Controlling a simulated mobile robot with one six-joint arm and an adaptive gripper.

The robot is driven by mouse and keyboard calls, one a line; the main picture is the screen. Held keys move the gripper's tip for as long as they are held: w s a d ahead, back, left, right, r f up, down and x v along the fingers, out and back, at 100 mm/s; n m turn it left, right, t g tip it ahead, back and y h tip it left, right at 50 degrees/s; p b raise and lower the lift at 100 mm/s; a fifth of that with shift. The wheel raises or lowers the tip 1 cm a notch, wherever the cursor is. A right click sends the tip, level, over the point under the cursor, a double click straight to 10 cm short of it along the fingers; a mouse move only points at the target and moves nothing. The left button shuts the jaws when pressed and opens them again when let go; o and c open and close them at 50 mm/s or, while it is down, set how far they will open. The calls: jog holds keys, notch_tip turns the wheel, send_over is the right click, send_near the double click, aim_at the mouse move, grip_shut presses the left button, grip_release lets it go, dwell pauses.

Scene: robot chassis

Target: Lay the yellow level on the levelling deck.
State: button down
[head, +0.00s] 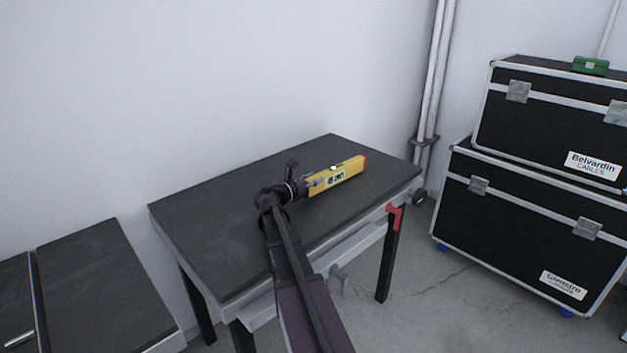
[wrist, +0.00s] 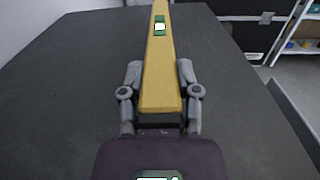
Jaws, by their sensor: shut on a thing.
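The yellow level (head: 340,175) has a red far end and a green-and-white vial window. My gripper (head: 306,187) is shut on its near end, above or on the dark top of the table (head: 220,205). In the wrist view the level (wrist: 160,75) points straight away from me between the two fingers of my gripper (wrist: 160,82). Whether the level touches the tabletop or hangs just above it I cannot tell. The dark-topped table is the surface under it; no label names it as the levelling deck.
Two stacked black cases (head: 480,190) stand at the right, with a small green box (head: 590,65) on top. A red clamp (head: 395,215) sits at the table's right edge. Another dark bench (head: 95,280) is at the lower left. White pipes (head: 432,80) run up behind. Most of the tabletop is bare.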

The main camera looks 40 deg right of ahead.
jog(key=shift+f+b, duration=0.3)
dwell(0.6)
jog(key=shift+c, duration=1.3)
grip_release()
jog(key=shift+a, duration=0.1)
jog(key=shift+s+a, duration=0.15)
jog(key=shift+a, duration=1.8)
jog(key=shift+s+a, duration=0.2)
jog(key=shift+a, duration=1.8)
jog(key=shift+s+a, duration=0.15)
jog(key=shift+a, duration=1.8)
